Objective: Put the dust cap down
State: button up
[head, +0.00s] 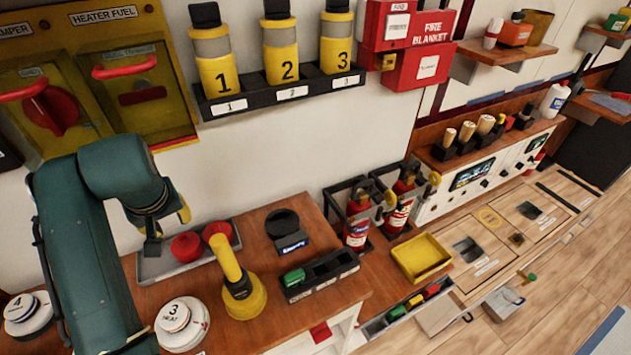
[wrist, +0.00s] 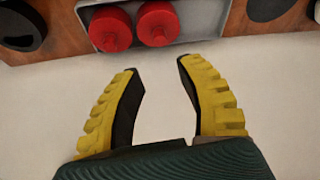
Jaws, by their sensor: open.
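Two red round caps with small knobs, which look like dust caps, sit side by side in a shallow grey tray (head: 150,268) at the back of the wooden bench. The left cap (head: 186,246) and right cap (head: 218,232) show in the head view. In the wrist view, two red caps (wrist: 110,28) (wrist: 158,23) lie at the top, beyond the fingertips. My gripper (head: 168,228) is at the tray's back side, near the wall. In the wrist view my gripper (wrist: 157,70) is open, with only pale wall surface between its fingers. Neither cap touches the fingers there.
A yellow-handled tool (head: 240,292) stands in front of the tray. A black round piece (head: 283,223) and a black rack (head: 320,275) are to its right. A white numbered disc (head: 182,324) is at front left. The yellow heater panel (head: 105,75) is on the wall above.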

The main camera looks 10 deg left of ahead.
jog(key=w+d+r+m+t+y, duration=0.1)
jog(key=w+d+r+m+t, duration=0.1)
jog(key=d+r+t, duration=0.5)
jog(key=w+d+r+m+t+y, duration=0.15)
jog(key=d+r+t, duration=0.25)
jog(key=d+r, duration=0.7)
jog(key=s+d+r+m+t+h, duration=0.2)
jog(key=s+d+r+t+h, duration=0.1)
jog(key=s+d, duration=0.4)
jog(key=s+d+r+m+t+h, duration=0.3)
jog(key=s+d, duration=0.5)
jog(key=d, duration=0.6)
jog(key=shift+s+d+r+t, duration=0.15)
jog(key=shift+s+d+t, duration=0.15)
jog(key=shift+t, duration=0.6)
